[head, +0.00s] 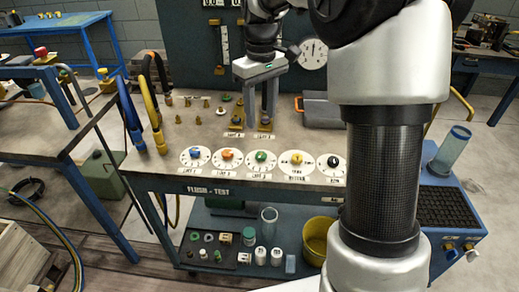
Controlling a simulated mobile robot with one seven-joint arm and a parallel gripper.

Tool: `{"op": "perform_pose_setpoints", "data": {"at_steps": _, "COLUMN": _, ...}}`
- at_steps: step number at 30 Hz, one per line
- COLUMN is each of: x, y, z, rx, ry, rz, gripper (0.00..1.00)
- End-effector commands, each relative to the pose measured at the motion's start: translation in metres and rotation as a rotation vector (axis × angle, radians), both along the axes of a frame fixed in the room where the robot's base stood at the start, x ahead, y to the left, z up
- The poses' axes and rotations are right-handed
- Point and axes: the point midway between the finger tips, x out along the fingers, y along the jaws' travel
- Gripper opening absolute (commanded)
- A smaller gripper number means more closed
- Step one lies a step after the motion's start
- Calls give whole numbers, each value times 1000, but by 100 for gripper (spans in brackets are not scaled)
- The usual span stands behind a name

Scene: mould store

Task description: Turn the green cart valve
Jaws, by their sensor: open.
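The green valve (261,156) is a small green knob on a white round dial, in the middle of a row of dials along the front edge of the cart top (180,135). A blue knob (195,153) and an orange knob (227,154) sit to its left. A yellow knob (296,158) and a black knob (333,161) sit to its right. My gripper (259,119) points down, open, above and behind the green valve in the picture, apart from it. Small brass fittings show around its fingertips; whether they touch cannot be told.
Blue (131,115) and yellow (152,112) hoses stand at the cart's left end. A dark grey case (323,112) lies behind the right dials. The lower shelf holds several jars and a yellow bucket (317,240). A clear cylinder (452,148) stands on a blue unit at right.

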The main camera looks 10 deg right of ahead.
Motion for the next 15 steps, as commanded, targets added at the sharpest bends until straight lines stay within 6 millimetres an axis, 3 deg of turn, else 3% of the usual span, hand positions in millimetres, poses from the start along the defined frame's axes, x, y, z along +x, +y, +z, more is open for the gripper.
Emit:
{"op": "perform_pose_setpoints", "data": {"at_steps": 3, "x": -1, "y": 0, "z": -32, "rx": 0, "ry": 4, "rz": -1, "gripper": 44}}
{"op": "perform_pose_setpoints", "data": {"at_steps": 15, "x": -1, "y": 0, "z": -110, "rx": 0, "ry": 2, "rz": -1, "gripper": 44}}
